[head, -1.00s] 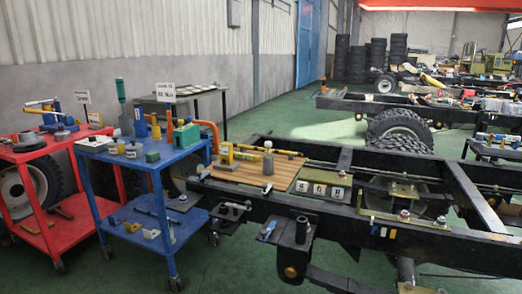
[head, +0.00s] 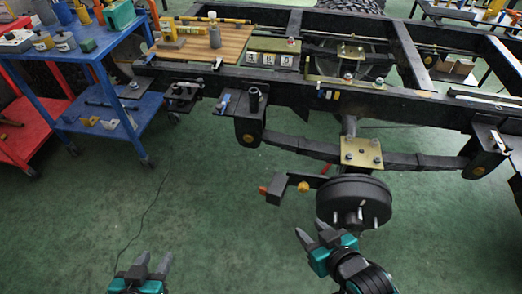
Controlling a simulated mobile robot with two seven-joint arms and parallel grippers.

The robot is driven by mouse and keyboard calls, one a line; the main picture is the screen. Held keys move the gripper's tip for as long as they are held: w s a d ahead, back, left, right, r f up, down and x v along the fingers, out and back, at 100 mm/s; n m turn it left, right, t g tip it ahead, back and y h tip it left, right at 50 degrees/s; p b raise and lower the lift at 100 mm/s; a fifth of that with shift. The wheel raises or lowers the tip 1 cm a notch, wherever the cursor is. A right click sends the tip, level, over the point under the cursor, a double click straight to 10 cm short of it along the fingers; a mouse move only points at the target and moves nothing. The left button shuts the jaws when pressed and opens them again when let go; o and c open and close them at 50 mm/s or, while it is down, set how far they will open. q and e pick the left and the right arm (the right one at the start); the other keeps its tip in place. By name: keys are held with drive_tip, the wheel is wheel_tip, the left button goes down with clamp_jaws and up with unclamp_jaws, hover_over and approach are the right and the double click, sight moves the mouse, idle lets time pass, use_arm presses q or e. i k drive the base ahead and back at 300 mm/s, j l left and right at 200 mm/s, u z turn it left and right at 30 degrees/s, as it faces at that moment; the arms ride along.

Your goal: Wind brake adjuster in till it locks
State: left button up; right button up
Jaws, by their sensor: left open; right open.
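A black brake drum (head: 338,193) with several pale studs hangs below the chassis frame in the head view. A dark bracket-like part (head: 282,182) with orange and yellow bits sits just left of the drum. It may be the brake adjuster, but I cannot tell for sure. My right gripper (head: 312,237) is open and empty, in front of and below the drum, apart from it. My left gripper (head: 153,260) is open and empty above the green floor at the lower left, well away from the drum.
The black chassis frame (head: 400,105) with a leaf spring (head: 410,161) spans above the drum. A wooden board (head: 232,42) with tools lies on the frame. A blue cart (head: 70,52) and a red cart (head: 20,130) stand left. The green floor between is clear.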

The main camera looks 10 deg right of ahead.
sight(303, 187)
drive_tip(key=i+j, duration=0.2)
drive_tip(key=j, duration=0.15)
drive_tip(key=i+j, duration=0.2)
drive_tip(key=j, duration=0.2)
drive_tip(key=i+j, duration=0.2)
drive_tip(key=j, duration=0.15)
drive_tip(key=i+j, duration=0.2)
drive_tip(key=j, duration=0.2)
drive_tip(key=i+j+z, duration=0.1)
drive_tip(key=z, duration=1.65)
